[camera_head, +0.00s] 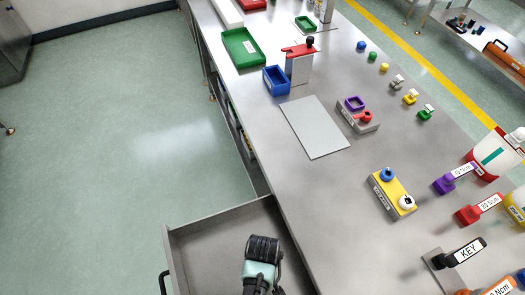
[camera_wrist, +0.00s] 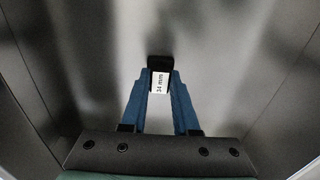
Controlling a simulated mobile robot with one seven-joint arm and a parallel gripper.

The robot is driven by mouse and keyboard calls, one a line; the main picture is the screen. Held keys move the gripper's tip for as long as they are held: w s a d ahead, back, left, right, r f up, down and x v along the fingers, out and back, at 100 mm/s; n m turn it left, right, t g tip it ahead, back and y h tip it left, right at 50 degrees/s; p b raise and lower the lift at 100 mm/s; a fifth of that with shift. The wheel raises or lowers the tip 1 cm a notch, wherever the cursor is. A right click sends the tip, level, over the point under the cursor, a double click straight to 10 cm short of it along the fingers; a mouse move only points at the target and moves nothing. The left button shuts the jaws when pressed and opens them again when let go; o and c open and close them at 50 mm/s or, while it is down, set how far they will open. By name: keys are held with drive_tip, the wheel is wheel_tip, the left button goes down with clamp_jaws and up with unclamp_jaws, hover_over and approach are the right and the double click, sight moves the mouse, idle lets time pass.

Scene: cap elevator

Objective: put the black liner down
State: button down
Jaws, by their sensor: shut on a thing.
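The black liner (camera_wrist: 159,62) is a small black piece with a white "34 mm" label, seen in the wrist view. My gripper (camera_wrist: 160,78) is shut on it, with a blue finger on each side. The liner is over the grey floor of an open drawer (camera_wrist: 225,50); whether it touches the floor I cannot tell. In the head view my wrist is over the same drawer (camera_head: 215,232) at the bottom, and it hides the fingers and the liner.
The steel workbench (camera_head: 290,185) runs beside the drawer. On it are a grey mat (camera_head: 315,127), a yellow block with blue and white parts (camera_head: 390,193), a blue bin (camera_head: 277,80), a green tray (camera_head: 243,47) and labelled tools at right. The drawer floor around the liner looks clear.

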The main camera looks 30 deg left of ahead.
drive_tip(key=c, duration=1.1)
unclamp_jaws()
drive_tip(key=shift+f, duration=0.15)
drive_tip(key=o, duration=0.4)
drive_tip(key=shift+o, duration=0.2)
wheel_tip(320, 180, up, 12)
drive_tip(key=p, duration=0.2)
drive_tip(key=shift+r, duration=0.25)
